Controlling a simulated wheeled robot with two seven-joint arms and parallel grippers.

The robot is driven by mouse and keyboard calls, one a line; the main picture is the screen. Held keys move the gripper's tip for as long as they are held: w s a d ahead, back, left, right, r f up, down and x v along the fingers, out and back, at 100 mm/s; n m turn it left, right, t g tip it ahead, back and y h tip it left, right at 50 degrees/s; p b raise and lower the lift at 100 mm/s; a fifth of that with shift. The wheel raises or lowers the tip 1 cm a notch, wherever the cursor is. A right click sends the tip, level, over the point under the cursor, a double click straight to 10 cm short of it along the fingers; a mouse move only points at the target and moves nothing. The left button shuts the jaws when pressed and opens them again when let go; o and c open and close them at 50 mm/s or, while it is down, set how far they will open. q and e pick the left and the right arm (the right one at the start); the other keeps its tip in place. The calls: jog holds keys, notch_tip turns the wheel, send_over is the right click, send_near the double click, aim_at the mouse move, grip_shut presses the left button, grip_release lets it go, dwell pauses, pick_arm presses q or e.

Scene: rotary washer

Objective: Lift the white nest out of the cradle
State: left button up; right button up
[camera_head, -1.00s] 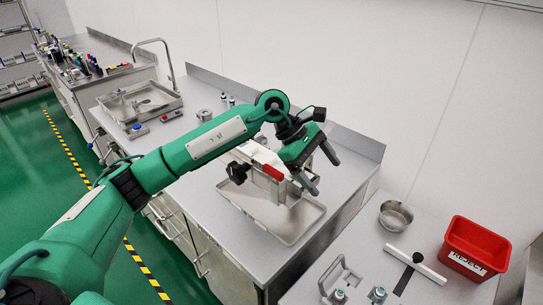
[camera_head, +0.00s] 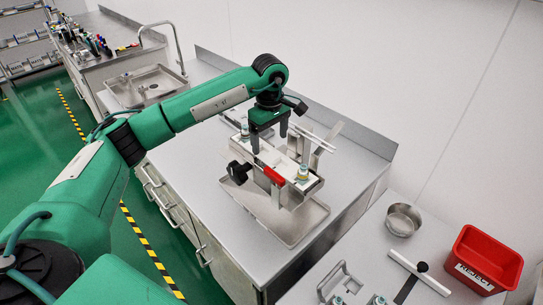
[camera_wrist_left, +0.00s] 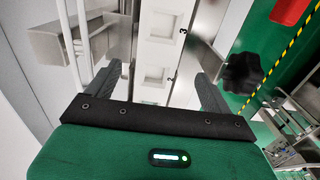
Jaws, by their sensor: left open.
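The white nest (camera_head: 268,156) is a long strip lying in the metal cradle (camera_head: 292,196) above a shallow tray. A small capped vial (camera_head: 303,172) stands at the nest's near right end. My left gripper (camera_head: 270,138) is open and points down over the nest. In the left wrist view its fingers (camera_wrist_left: 158,80) stand apart on either side of the strip, holding nothing. I cannot tell how far above it they are. My right gripper is out of view.
A black knob (camera_head: 238,172) and a red handle (camera_head: 273,175) sit on the cradle's front side. Thin pale rods (camera_head: 315,138) rise behind it. A red reject bin (camera_head: 485,258) and a steel bowl (camera_head: 403,219) stand at right. The bench left of the cradle is clear.

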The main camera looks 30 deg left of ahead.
aim_at(271, 156)
pick_arm(q)
jog(key=shift+f, duration=0.4)
notch_tip(271, 156, down, 4)
jog(key=p, duration=0.3)
jog(key=shift+d, duration=0.15)
jog(key=shift+w+f, duration=0.1)
jog(key=shift+f, duration=0.4)
jog(key=c, duration=1.1)
jog(key=shift+c, duration=0.6)
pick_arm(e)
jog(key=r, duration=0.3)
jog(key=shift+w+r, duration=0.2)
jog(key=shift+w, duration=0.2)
pick_arm(q)
jog(key=shift+r, duration=0.1)
